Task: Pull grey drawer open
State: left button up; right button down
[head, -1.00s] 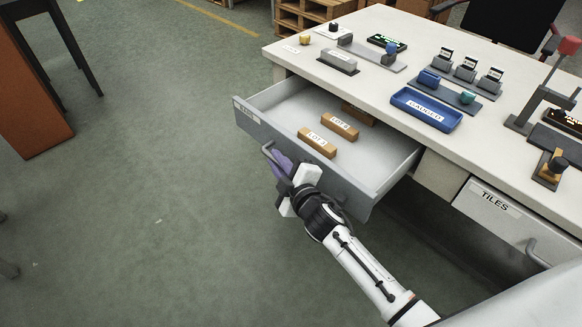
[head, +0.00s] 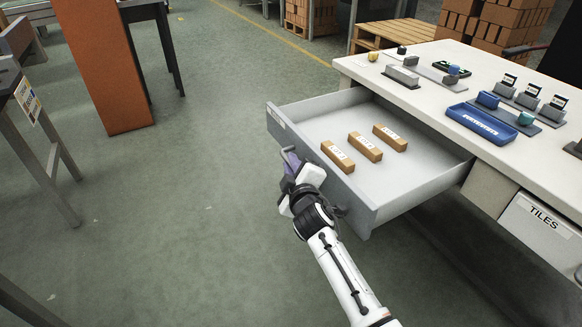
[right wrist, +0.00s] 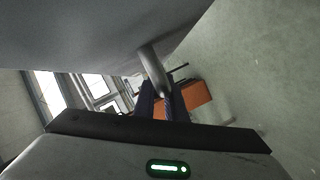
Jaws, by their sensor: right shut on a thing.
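The grey drawer (head: 420,193) stands pulled well out of the white workbench (head: 430,81). Three brown blocks (head: 364,147) with white labels lie inside it. My right gripper (head: 291,168) is shut on the drawer's bar handle (head: 286,153), at the left part of the drawer front. The right wrist view shows the handle (right wrist: 152,68) running down between the dark fingers (right wrist: 163,100), with the grey drawer front (right wrist: 90,35) above. My left gripper is not in view.
A second drawer front labelled TILES (head: 540,225) is at the right, below the benchtop. A blue tray (head: 481,123) and several small fixtures stand on the bench. An orange panel (head: 103,65) stands at the left. Open green floor lies left of the drawer.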

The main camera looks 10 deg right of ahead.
jog(key=shift+d, duration=0.1)
jog(key=c, duration=1.8)
grip_release()
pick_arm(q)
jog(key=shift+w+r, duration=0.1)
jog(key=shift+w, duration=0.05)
